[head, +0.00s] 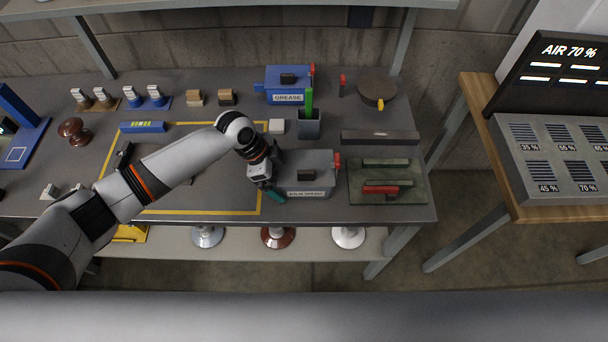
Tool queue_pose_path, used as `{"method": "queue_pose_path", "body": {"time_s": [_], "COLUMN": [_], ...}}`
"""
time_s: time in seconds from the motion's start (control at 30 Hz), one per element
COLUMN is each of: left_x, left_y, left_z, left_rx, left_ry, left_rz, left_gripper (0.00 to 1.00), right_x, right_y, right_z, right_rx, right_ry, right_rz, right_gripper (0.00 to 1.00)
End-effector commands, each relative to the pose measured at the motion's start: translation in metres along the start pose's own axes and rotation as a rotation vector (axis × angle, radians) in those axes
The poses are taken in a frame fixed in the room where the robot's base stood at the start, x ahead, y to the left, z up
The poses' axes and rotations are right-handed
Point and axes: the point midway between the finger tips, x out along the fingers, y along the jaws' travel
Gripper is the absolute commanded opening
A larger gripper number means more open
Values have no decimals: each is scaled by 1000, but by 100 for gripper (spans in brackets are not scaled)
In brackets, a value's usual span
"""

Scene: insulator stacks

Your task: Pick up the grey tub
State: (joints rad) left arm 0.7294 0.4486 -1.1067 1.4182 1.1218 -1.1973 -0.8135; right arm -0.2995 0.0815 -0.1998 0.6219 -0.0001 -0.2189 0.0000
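The grey tub (319,166) stands upright on the workbench, right of centre in the head view. It has a dark handle on its lid, a pale label on its front and a red part at its right end. My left gripper (274,194) is at the tub's left end, pointing down, with a teal fingertip by its front left corner. The gripper hides that end, and I cannot tell whether it touches the tub or how far its fingers are apart. My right gripper is not in view.
A blue grease tub (289,97) and a dark cup (309,129) with a green item stand behind the grey tub. A green tray (410,187) with a red-handled tool lies to its right. A yellow-outlined area (170,212) lies left, under my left arm.

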Motion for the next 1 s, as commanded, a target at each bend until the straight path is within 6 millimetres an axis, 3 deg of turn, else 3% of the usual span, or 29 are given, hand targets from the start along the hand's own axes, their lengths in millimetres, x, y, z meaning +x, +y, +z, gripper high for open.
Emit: {"method": "queue_pose_path", "body": {"time_s": [0.1,0.33,0.67,1.0], "left_x": [0,-2,-10,-67], "left_y": [0,1,2,2], "left_z": [0,2,6,29], "left_rx": [0,1,3,5], "left_ry": [0,-4,-6,-6], "left_rz": [0,3,5,6], "left_gripper": [98,64,64,64], "right_x": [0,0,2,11], "right_y": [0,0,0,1], "right_z": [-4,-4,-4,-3], "right_rx": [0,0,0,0], "right_ry": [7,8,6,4], "right_rz": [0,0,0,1], "right_gripper": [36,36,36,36]}}
